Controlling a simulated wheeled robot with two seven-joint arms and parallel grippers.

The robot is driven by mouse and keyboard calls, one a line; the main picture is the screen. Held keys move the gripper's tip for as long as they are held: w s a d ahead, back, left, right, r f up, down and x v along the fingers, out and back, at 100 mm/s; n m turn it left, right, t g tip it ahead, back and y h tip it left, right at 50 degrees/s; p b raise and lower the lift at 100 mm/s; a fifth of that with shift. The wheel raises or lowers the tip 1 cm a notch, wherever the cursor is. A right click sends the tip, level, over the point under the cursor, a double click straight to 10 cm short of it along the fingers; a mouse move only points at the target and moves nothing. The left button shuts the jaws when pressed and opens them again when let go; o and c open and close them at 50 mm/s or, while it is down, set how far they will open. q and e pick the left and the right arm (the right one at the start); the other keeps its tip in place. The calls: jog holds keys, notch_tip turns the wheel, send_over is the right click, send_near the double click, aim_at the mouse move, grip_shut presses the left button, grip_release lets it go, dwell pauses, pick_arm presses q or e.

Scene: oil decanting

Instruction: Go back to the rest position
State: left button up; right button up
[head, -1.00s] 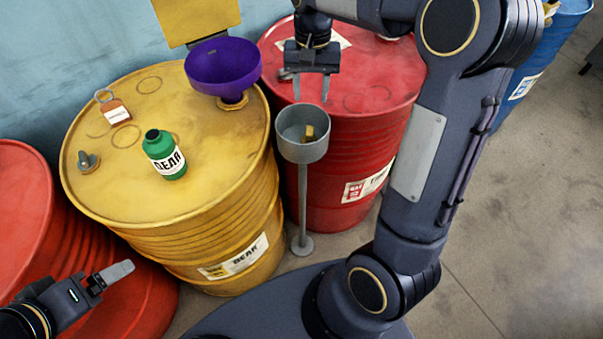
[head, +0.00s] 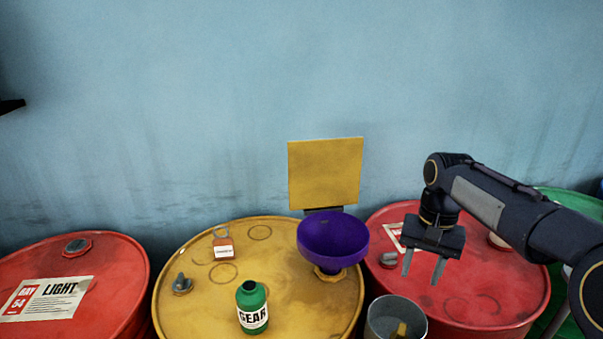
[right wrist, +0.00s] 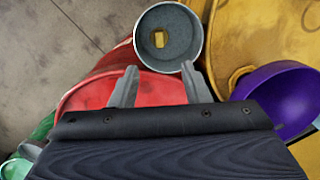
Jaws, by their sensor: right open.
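My right gripper (head: 425,270) is open and empty, with its fingers pointing down above the red drum (head: 480,312) on the right. In the right wrist view the two fingers (right wrist: 157,85) stand apart with nothing between them. My left gripper is not in view. A green bottle labelled GEAR (head: 252,312) stands upright on the yellow drum (head: 200,315). A purple funnel (head: 333,236) sits in an opening at the drum's right side. A grey cup on a stand (head: 380,332) holds a small yellow piece (head: 401,329).
A red drum labelled LIGHT (head: 120,290) stands at the left. A green drum (head: 575,205) is at the far right. A yellow panel (head: 325,173) stands behind the funnel. A small tagged item (head: 223,246) and a cap (head: 181,285) lie on the yellow drum. Blue wall is behind.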

jog(key=s+a+f+n+t+y, duration=0.1)
jog(key=s+a+f+n+t, duration=0.1)
jog(key=s, duration=0.9)
jog(key=s+a+f+n+t+y, duration=0.1)
jog(key=s+a+f+n+t, duration=0.1)
jog(key=s, duration=0.9)
jog(key=a+f+t, duration=0.1)
jog(key=a+t, duration=0.1)
jog(key=a, duration=0.1)
jog(key=shift+a+t+y, duration=0.3)
jog(key=shift+a+y, duration=0.05)
jog(key=shift+y, duration=0.05)
